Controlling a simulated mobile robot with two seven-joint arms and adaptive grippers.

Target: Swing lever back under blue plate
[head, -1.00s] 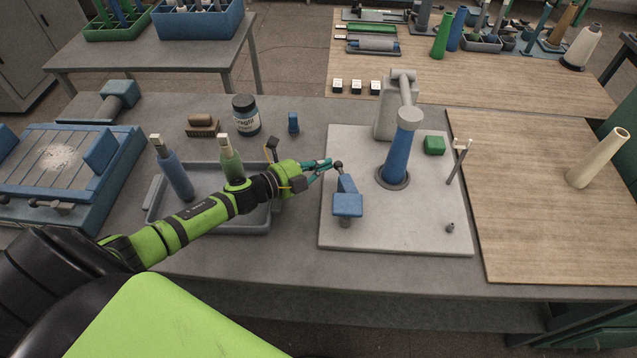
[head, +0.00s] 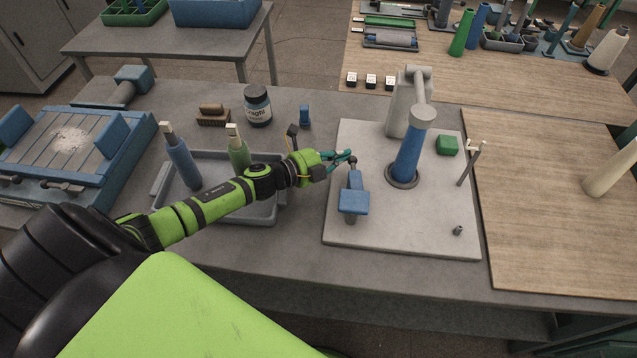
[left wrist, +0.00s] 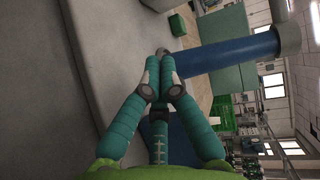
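The lever is a short arm with a dark ball knob (head: 353,161), standing at the far side of the blue plate (head: 353,202) in the head view. The blue plate sits on a short post on the pale base board (head: 400,235). My left gripper (head: 350,157) reaches in from the left, its fingertips right at the knob. In the left wrist view the teal fingers (left wrist: 160,70) converge and look shut, with a dark round part just beyond the tips. I cannot tell whether they grip the knob or only touch it. My right gripper is not in view.
A blue cone (head: 408,158) on a round foot stands right of the lever, before a grey upright (head: 400,110). A green block (head: 447,145) and a thin forked post (head: 470,163) are farther right. A grey tray (head: 265,214) with bobbins lies under my left arm.

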